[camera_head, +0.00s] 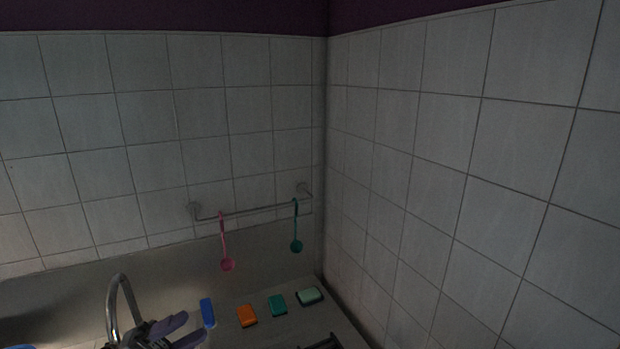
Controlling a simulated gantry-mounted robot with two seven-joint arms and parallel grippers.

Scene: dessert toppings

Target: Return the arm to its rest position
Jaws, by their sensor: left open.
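My left gripper (193,326) shows at the bottom of the head view, left of centre, with two purple fingers pointing right. The fingers are apart, with nothing visible between them. A blue block-like item (207,313) stands just beyond the fingertips; I cannot tell whether they touch it. The lower part of the gripper and my arm is cut off by the frame edge. My right gripper is not in view.
A curved metal faucet (122,290) rises beside the gripper. Orange (247,316), teal (278,305) and pale green (310,296) items lie on the counter. A wall rail (255,211) holds a pink ladle (226,245) and a teal ladle (296,228). Dark bars (322,343) show at the bottom edge.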

